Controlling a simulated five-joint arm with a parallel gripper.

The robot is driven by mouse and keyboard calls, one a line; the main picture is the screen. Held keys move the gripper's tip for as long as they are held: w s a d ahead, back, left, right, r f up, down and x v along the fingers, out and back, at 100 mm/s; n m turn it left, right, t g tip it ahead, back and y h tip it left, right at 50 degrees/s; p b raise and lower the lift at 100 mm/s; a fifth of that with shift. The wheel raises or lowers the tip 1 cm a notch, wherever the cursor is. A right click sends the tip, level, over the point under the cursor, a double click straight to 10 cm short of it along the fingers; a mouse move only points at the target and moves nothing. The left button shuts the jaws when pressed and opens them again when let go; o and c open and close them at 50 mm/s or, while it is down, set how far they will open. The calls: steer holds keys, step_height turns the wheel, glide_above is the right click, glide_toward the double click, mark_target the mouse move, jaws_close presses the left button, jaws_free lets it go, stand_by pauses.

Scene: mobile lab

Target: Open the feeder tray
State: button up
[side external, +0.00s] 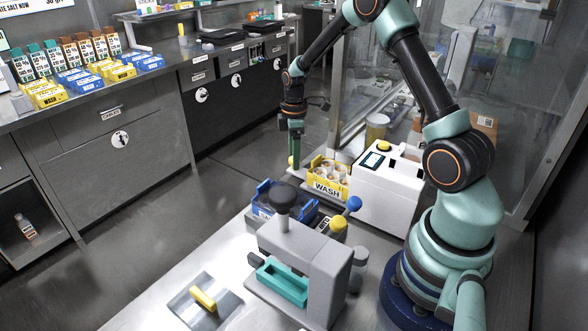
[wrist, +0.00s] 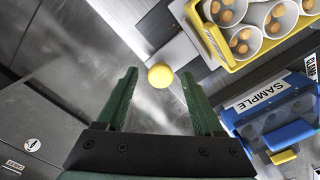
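The feeder is a white box-shaped machine (side external: 385,185) with a small screen and a yellow button. A yellow crate labelled WASH (side external: 329,181), holding several white cups, sits at its left side. A round yellow knob (wrist: 160,76) sits at the end of a grey plate (wrist: 184,60) that runs beside the crate, apparently the feeder tray. In the side view the knob (side external: 291,161) shows just under my gripper (side external: 296,143). In the wrist view my gripper (wrist: 158,74) is open, its green fingers apart, with the knob between the tips. Contact cannot be made out.
A blue crate labelled SAMPLE (wrist: 270,110) stands beside the yellow one. A grey press with a green tray (side external: 283,281) and a yellow-handled plate (side external: 203,299) are at the front of the bench. A glass panel stands behind. Open floor lies left of the bench.

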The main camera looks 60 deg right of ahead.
step_height(320, 180, up, 12)
stand_by(0.6)
steer(key=shift+r, duration=0.1)
steer(key=s+a+r+m+t, duration=0.3)
steer(key=s+a+r+m, duration=0.15)
steer(key=a+r, duration=0.4)
steer(key=s+a+m+t, duration=0.2)
steer(key=s+a+m, duration=0.2)
steer(key=s+a, duration=0.4)
steer(key=shift+s+a+t, duration=0.3)
steer(key=shift+s+a, duration=0.05)
steer(key=shift+s, duration=0.55)
